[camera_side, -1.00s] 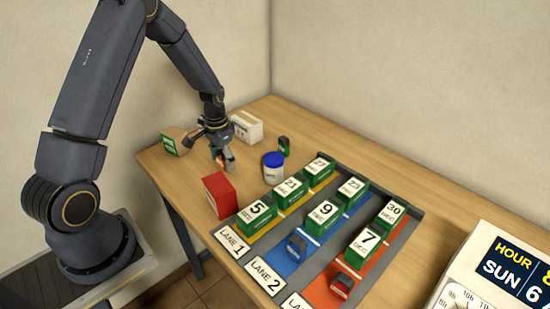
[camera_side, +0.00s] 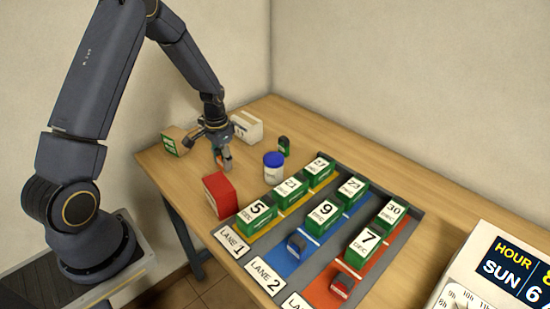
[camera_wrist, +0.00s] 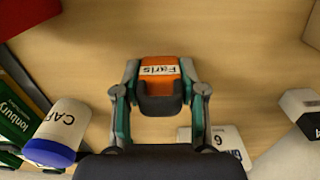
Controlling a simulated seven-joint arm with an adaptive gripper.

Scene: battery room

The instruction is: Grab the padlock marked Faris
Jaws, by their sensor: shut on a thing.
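The padlock marked Faris (camera_wrist: 159,66) shows in the wrist view as an orange body with a white name label and a dark part toward me. My gripper (camera_wrist: 160,96) is shut on it, with a finger on its left and right sides. In the side view my gripper (camera_side: 222,163) is low over the back left of the wooden table, pointing down. Only a little orange shows between the fingers there, and I cannot tell whether the padlock touches the table.
A white jar with a blue lid (camera_side: 273,171) and a red box (camera_side: 219,195) stand close by. A white box (camera_side: 246,126), a brown-green box (camera_side: 174,141) and a small green-black item (camera_side: 284,145) are around. The lane tray (camera_side: 404,240) with green blocks lies to the right.

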